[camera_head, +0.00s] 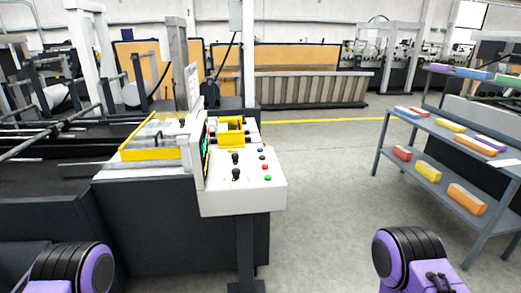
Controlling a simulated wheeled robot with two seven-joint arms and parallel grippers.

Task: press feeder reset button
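A white control panel (246,190) stands at the right end of the folder gluer (160,225). On its sloped top are a blue button (260,151), a red button (265,168) and a green button (268,178), with another small button between blue and red. Two black knobs (236,174) stand to their left. Labels are too small to read, so I cannot tell which is the feeder reset button. Neither gripper shows; only purple and black parts of my arms appear at the bottom left and bottom right. Nothing of mine touches the panel.
An upright screen (199,150) stands at the panel's left edge, and a yellow frame (231,132) behind the buttons. A grey shelf rack (402,119) with several coloured boxes stands at the right. The floor (325,190) between panel and rack is clear.

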